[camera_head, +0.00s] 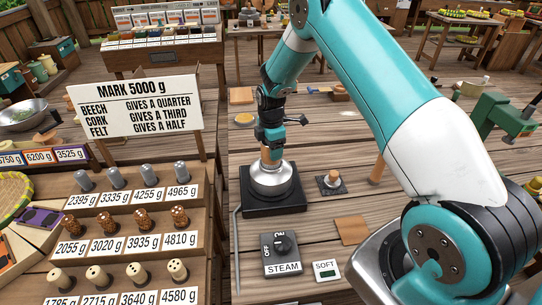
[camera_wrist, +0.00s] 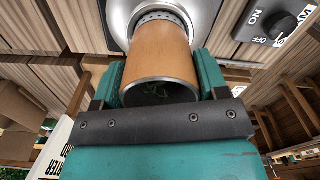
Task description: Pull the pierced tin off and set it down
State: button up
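A tan cylinder with metal rims, which I take for the tin, stands upright on a silver dome (camera_head: 272,179) over a black base. In the wrist view the tin (camera_wrist: 160,55) has its open end towards me, dark inside with a little green. Its lower end meets a ring of small holes on the dome. My gripper (camera_head: 271,140) is above the dome. In the wrist view its teal fingers (camera_wrist: 160,80) lie against both sides of the tin and appear closed on it. In the head view my gripper hides much of the tin.
A STEAM box (camera_head: 283,255) with a knob and a SOFT display (camera_head: 326,270) stand in front. A tan square (camera_head: 352,230) and a small dark-based metal piece (camera_head: 331,184) lie to the right. Stepped racks of labelled weights (camera_head: 135,222) and a MARK 5000 g sign (camera_head: 137,106) are at left.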

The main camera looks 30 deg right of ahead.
jog(key=c, duration=0.4)
jog(key=shift+r, duration=0.15)
jog(key=shift+r+p, duration=0.95)
jog(key=shift+r, duration=0.65)
notch_tip(320, 180, up, 4)
jog(key=shift+f+p, duration=0.1)
jog(key=shift+p, duration=1)
